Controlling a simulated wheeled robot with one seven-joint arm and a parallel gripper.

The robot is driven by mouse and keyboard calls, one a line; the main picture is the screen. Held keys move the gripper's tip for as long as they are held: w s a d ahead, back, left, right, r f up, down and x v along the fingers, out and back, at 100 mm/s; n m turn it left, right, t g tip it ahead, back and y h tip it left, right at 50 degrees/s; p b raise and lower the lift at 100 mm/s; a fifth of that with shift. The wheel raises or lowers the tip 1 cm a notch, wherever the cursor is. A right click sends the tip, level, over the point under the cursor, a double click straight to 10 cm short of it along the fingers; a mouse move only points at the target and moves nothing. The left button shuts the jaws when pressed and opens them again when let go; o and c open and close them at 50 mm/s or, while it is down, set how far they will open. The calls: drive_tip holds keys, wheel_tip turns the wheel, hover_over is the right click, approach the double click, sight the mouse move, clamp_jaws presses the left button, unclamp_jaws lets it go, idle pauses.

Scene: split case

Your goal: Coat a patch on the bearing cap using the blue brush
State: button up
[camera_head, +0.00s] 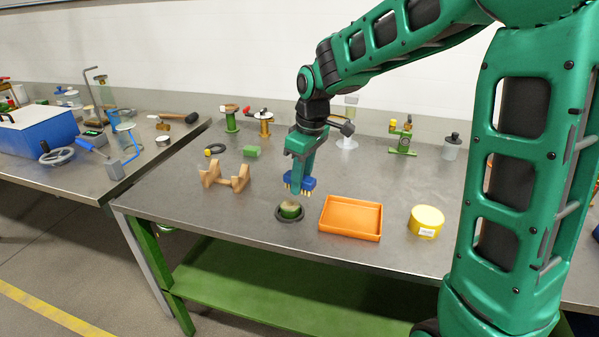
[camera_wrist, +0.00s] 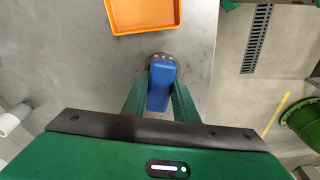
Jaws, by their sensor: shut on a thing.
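My gripper (camera_head: 300,175) is shut on the blue brush (camera_head: 308,184) and holds it upright above the table, yellow bristles pointing down. In the wrist view the brush (camera_wrist: 160,88) sits between the two green fingers (camera_wrist: 160,100).
An orange tray (camera_head: 350,233) lies right of the dark ring, with a yellow tin (camera_head: 427,218) further right. A tan two-post stand (camera_head: 225,178) is to the left. The table's front edge is close.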

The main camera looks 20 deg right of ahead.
drive_tip(key=shift+r, duration=1.15)
